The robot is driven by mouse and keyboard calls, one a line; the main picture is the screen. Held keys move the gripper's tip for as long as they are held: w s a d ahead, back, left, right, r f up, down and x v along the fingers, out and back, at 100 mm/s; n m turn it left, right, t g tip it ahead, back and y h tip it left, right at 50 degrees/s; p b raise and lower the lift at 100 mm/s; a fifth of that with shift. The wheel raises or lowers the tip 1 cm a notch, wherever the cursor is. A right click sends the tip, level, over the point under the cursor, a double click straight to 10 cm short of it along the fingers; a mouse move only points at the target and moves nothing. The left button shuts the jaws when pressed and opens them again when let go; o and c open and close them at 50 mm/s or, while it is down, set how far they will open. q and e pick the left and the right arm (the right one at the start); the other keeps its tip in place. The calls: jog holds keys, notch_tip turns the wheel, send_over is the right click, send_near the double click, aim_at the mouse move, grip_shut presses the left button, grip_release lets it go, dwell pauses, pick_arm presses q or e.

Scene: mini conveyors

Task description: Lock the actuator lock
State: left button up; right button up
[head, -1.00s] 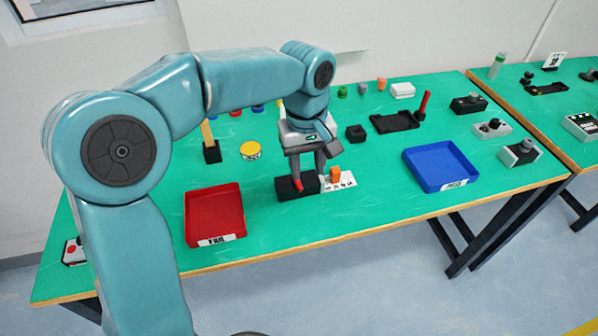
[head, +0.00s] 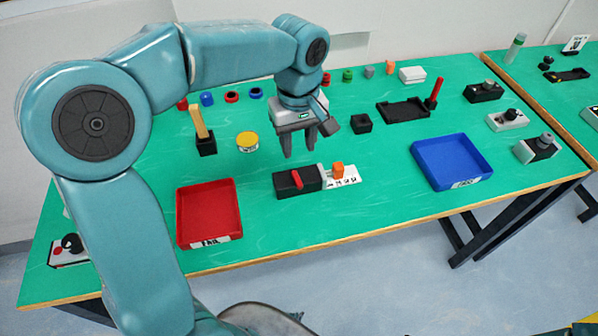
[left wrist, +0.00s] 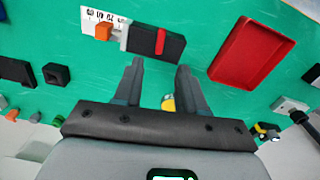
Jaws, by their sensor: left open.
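The actuator unit is a black box (head: 286,185) with a red lever (head: 297,179) on top. A white marked plate (head: 350,181) with an orange block (head: 338,169) adjoins its right side. In the left wrist view the black box (left wrist: 170,46), the red lever (left wrist: 160,42) and the orange block (left wrist: 103,32) show at the top. The lever lies across the box's short side there. I cannot tell whether this is its locked position. My left gripper (head: 299,150) is open and empty, above and behind the box, apart from the lever. My right gripper is not in view.
A red tray (head: 238,210) stands left of the box and a blue tray (head: 478,160) to the right. A yellow round piece (head: 247,141), a small black block (head: 361,123) and a black fixture with a red handle (head: 433,95) stand farther back.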

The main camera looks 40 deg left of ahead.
aim_at(298, 179)
pick_arm(q)
notch_tip(298, 179, down, 11)
jog(key=shift+a+f, duration=0.1)
grip_shut()
